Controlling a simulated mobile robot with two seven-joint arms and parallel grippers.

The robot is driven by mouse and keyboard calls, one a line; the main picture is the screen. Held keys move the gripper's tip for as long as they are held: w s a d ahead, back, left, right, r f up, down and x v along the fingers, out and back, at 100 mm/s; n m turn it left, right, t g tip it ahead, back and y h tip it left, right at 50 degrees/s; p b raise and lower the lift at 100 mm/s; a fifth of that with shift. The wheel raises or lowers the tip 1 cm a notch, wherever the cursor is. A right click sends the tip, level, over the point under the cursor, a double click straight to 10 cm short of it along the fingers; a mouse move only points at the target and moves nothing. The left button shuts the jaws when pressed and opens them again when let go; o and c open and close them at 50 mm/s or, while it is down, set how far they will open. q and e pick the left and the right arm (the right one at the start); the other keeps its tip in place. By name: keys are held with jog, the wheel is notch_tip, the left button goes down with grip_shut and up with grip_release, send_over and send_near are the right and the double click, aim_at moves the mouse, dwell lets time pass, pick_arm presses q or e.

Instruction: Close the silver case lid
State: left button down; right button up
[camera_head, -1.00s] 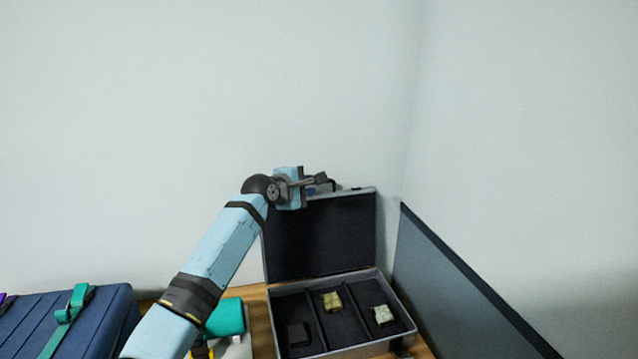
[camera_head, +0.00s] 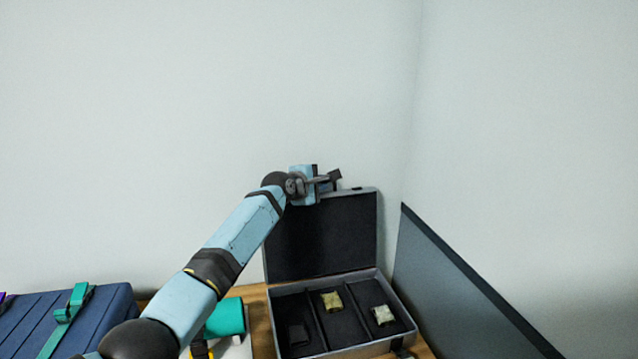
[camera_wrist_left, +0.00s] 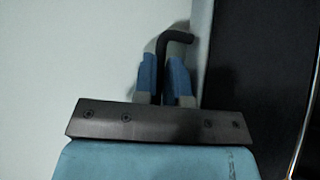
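The silver case (camera_head: 345,350) stands open on the wooden table, its lid (camera_head: 335,240) upright against the wall. The lid's dark lining faces me. My left gripper (camera_head: 328,180) is at the lid's upper left edge. My right gripper is not in view.
The case base holds two small pale blocks (camera_head: 332,301) (camera_head: 382,315) and a dark one (camera_head: 298,333) in separate compartments. A dark panel (camera_head: 460,290) stands close at right. A blue case (camera_head: 70,320) with a teal strap and a teal roll (camera_head: 227,317) lie left.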

pick_arm(q)
jog(key=shift+s+d+r+p, duration=0.15)
jog(key=shift+s+r+p, duration=0.05)
jog(key=shift+s+p, duration=0.65)
jog(key=s+d+f+m+t+h+p, duration=0.1)
jog(key=s+m, duration=0.4)
jog(key=s, duration=0.9)
jog(key=d+f+t+h, duration=0.1)
jog(key=d+t, duration=0.1)
jog(key=shift+s+t+h, duration=0.3)
jog(key=shift+s+t, duration=0.05)
jog(key=shift+t, duration=0.05)
jog(key=c, duration=1.5)
grip_release()
jog(key=shift+o, duration=0.2)
